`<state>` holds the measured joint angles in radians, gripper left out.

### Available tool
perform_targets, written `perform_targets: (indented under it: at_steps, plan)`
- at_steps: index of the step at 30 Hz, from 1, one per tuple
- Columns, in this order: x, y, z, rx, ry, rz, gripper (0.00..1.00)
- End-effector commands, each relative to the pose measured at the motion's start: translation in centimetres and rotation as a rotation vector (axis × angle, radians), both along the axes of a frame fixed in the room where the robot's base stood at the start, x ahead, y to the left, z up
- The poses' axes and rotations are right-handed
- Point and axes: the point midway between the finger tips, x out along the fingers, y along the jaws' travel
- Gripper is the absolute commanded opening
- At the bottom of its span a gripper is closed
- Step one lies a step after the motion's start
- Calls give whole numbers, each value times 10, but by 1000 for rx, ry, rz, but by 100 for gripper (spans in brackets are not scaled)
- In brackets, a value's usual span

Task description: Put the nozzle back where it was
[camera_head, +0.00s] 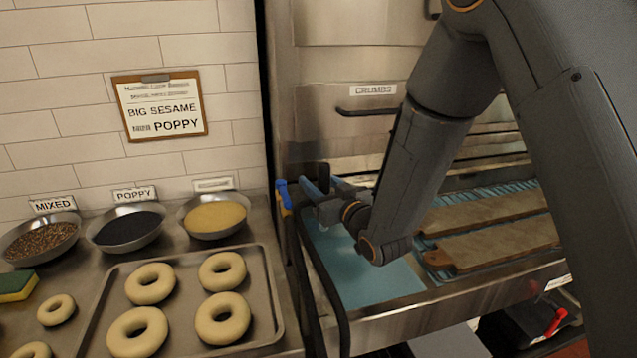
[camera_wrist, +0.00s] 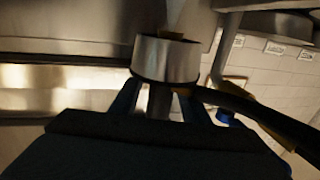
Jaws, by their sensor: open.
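My gripper (camera_head: 322,188) is open at the left edge of the steel station. In the wrist view its two dark blue fingers (camera_wrist: 160,98) are spread, with a short steel cylinder (camera_wrist: 166,60) just beyond and between their tips. This cylinder looks like the nozzle, and a black hose (camera_wrist: 255,108) runs off from it to the right. Whether the fingers touch it I cannot tell. In the head view the nozzle is mostly hidden by my gripper and dark parts around it. A blue and yellow piece (camera_head: 284,194) shows just left of my gripper.
A tray (camera_head: 262,262) with bagels and several seed bowls (camera_head: 128,230) stand on the left counter. A black hose (camera_head: 343,325) hangs in front of the station. Wooden boards (camera_head: 495,243) lie right of the blue surface (camera_head: 365,275). A drawer handle (camera_head: 372,110) juts out above.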

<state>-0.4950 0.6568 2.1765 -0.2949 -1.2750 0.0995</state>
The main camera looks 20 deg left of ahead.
Motion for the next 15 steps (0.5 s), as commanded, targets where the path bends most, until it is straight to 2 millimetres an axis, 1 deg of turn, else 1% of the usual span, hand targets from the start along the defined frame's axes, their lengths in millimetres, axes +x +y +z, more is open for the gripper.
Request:
perform_targets:
  at_steps: [7, 10, 15]
  plan:
    - [0, 0, -1, 0, 0, 0, 42]
    - [-16, -17, -2, 0, 0, -1, 42]
    - [-33, -42, -2, 1, -1, -2, 42]
